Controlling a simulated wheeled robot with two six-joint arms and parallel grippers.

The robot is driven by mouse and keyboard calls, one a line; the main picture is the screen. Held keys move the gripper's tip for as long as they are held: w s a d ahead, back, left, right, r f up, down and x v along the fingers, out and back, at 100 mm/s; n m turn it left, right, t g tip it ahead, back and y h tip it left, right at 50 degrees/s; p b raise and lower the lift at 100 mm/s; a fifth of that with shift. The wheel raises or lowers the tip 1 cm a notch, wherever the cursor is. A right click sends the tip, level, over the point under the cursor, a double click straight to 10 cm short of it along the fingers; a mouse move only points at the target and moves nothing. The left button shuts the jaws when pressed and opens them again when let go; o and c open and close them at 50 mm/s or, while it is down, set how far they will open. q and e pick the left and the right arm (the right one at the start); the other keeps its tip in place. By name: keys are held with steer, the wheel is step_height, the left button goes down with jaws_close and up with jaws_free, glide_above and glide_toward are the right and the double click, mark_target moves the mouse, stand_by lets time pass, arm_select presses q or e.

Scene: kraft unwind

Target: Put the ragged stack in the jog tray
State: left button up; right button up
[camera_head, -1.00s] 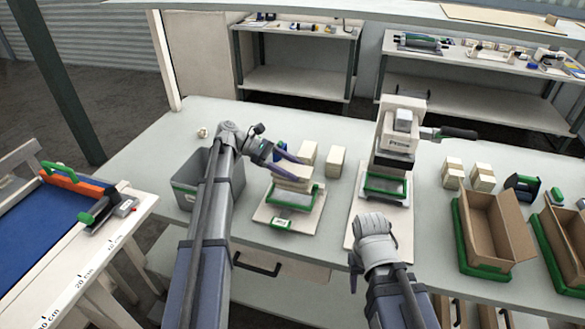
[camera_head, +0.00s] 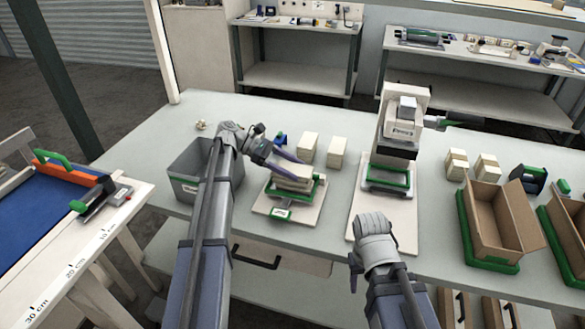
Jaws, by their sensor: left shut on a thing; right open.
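The ragged stack (camera_head: 293,184) is a block of pale sheets with uneven edges. My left gripper (camera_head: 288,168) is shut on it, with its purple fingers at the stack's upper left. The jog tray (camera_head: 281,213) has a green frame and stands on a pale board at the middle of the bench. The stack is over or within the green frame; whether it touches the tray floor I cannot tell. My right gripper (camera_head: 382,275) is open and empty near the bench's front edge, with its fingers partly hidden behind my own wrist.
A grey bin (camera_head: 187,182) stands left of the tray. Two pale stacks (camera_head: 307,148) (camera_head: 337,152) stand behind it. A press-like machine (camera_head: 401,135) with a green-framed bed stands to the right. Cardboard boxes (camera_head: 497,220) in green trays sit at the far right.

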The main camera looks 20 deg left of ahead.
arm_select(q)
steer(key=shift+f+b, duration=0.4)
steer(key=shift+f, duration=0.1)
steer(key=o, duration=1.5)
steer(key=shift+a, duration=0.1)
steer(key=p+v, duration=0.2)
steer(key=v, duration=0.4)
steer(key=shift+w+a+r+p, duration=0.1)
steer(key=shift+a+r+p, duration=0.15)
steer(key=shift+p, duration=0.15)
steer(key=shift+a+r, duration=0.1)
steer(key=shift+a, duration=0.4)
